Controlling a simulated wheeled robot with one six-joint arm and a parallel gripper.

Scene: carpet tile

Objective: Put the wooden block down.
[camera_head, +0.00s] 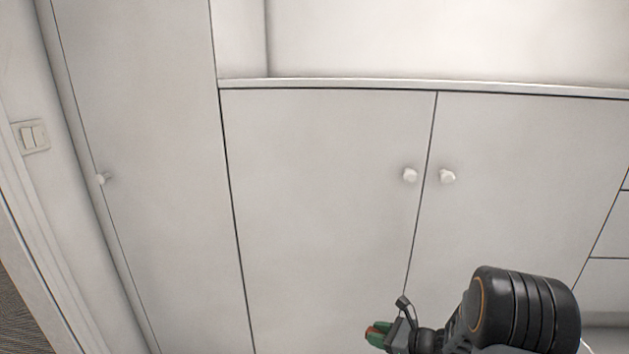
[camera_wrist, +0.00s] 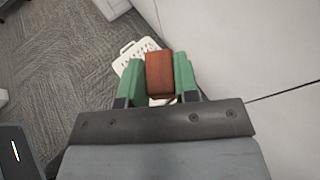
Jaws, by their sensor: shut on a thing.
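A reddish-brown wooden block (camera_wrist: 159,75) sits between the two green fingers of my gripper (camera_wrist: 158,78) in the wrist view. The fingers are shut on its sides. In the head view my gripper (camera_head: 378,334) is at the bottom, in front of the white cabinet, with a little of the reddish block showing at its tips. The lower part of the block is hidden by the gripper.
White cabinet doors (camera_head: 325,200) with round knobs fill most of the head view, under a narrow ledge (camera_head: 420,86). A white slotted object (camera_wrist: 127,62) lies beyond the block in the wrist view. Grey patterned carpet (camera_wrist: 60,60) is open at left.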

